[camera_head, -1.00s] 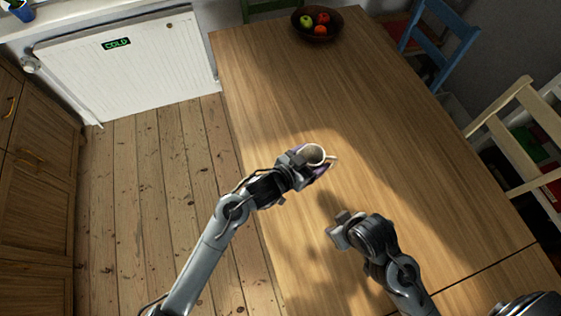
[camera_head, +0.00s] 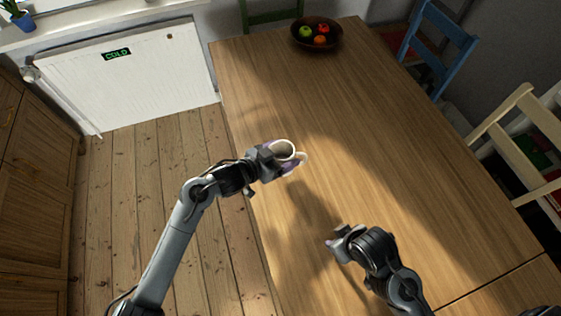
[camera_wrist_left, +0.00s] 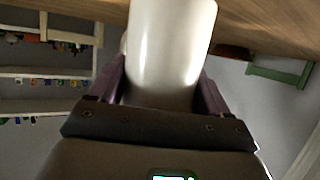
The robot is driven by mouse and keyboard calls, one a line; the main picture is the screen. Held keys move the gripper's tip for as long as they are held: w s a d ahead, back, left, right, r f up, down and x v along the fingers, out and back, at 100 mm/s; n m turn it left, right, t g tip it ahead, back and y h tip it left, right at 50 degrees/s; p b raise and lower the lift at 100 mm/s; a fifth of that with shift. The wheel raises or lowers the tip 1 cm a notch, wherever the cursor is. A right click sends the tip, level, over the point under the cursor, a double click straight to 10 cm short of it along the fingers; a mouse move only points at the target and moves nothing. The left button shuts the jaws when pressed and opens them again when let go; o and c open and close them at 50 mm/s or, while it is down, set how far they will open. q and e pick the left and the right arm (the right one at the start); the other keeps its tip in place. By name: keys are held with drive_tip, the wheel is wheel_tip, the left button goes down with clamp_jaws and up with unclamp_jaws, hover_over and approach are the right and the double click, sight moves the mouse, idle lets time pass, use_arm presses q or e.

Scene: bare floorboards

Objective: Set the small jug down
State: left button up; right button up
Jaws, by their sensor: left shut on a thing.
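The small jug (camera_head: 284,148) is whitish, with a dark opening at the top and a handle on its right side in the head view. My left gripper (camera_head: 279,159) is shut on the jug, with its purple-padded fingers on either side of the body. In the left wrist view the pale, glossy jug (camera_wrist_left: 170,50) fills the space between the fingers. The jug is near the table's left edge; I cannot tell whether its base touches the wood. My right gripper (camera_head: 335,243) is over the table's near part, apart from the jug; its jaw opening is unclear.
The wooden table (camera_head: 370,140) is mostly bare around the jug. A dark bowl (camera_head: 297,44) of fruit stands at its far end. A blue chair (camera_head: 440,45) and a pale chair (camera_head: 510,140) stand along the right side. Floorboards lie to the left.

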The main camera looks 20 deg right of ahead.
use_arm(q)
drive_tip(key=shift+w+a+f, duration=0.15)
drive_tip(key=shift+w+a, duration=0.05)
use_arm(e)
drive_tip(key=shift+f, duration=0.1)
use_arm(q)
drive_tip(key=shift+f+b, duration=0.6)
drive_tip(key=shift+f, duration=1.35)
use_arm(e)
drive_tip(key=shift+f, duration=0.55)
use_arm(q)
drive_tip(key=shift+f, duration=0.1)
use_arm(e)
drive_tip(key=shift+f, duration=0.1)
use_arm(q)
drive_tip(key=o, duration=1.2)
drive_tip(key=shift+f, duration=0.1)
drive_tip(key=shift+c, duration=0.2)
